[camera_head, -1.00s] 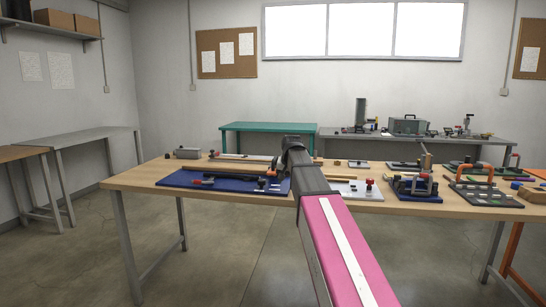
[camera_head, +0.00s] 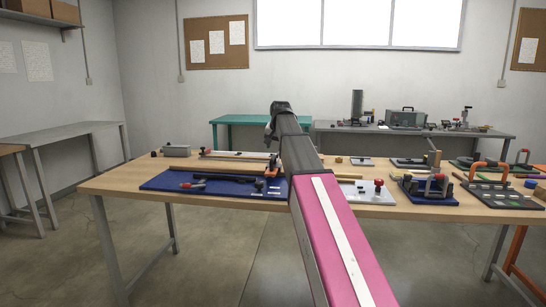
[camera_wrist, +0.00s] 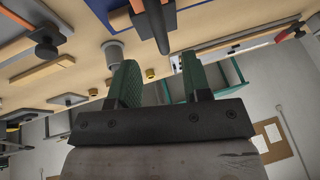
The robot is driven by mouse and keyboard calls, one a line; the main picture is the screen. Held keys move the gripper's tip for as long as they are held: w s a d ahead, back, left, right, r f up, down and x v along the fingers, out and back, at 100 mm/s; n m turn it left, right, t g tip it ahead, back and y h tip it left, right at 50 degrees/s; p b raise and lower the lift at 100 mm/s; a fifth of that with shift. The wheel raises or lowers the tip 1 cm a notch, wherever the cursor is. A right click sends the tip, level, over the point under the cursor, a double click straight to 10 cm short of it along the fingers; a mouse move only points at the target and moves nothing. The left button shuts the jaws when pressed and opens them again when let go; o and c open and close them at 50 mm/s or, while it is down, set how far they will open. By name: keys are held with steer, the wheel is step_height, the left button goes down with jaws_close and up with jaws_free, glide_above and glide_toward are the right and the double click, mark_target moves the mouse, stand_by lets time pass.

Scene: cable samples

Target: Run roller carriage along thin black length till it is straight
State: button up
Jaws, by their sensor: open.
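In the head view, a blue mat (camera_head: 165,182) lies at the left front of the table. A thin dark length (camera_head: 225,177) lies along its back part, close to a red-handled tool (camera_head: 192,185). A small orange and black fitting (camera_head: 272,170) stands at the mat's right end; it may be the roller carriage, but I cannot tell. In the wrist view my gripper (camera_wrist: 160,64) has two green fingers spread apart with nothing between them. A black rod end (camera_wrist: 160,30) and a blue edge (camera_wrist: 120,20) show beyond the fingers. In the head view my wrist hides the fingertips.
The wooden table (camera_head: 120,183) also holds a grey box (camera_head: 176,150), a pale plate with a red knob (camera_head: 378,185), a blue-based fixture (camera_head: 430,190) and a dark board with an orange handle (camera_head: 490,180). A teal table (camera_head: 230,121) stands behind.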

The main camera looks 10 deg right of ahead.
mark_target(273, 157)
steer(key=shift+x, duration=3.1)
steer(key=shift+a, duration=0.1)
jaws_close()
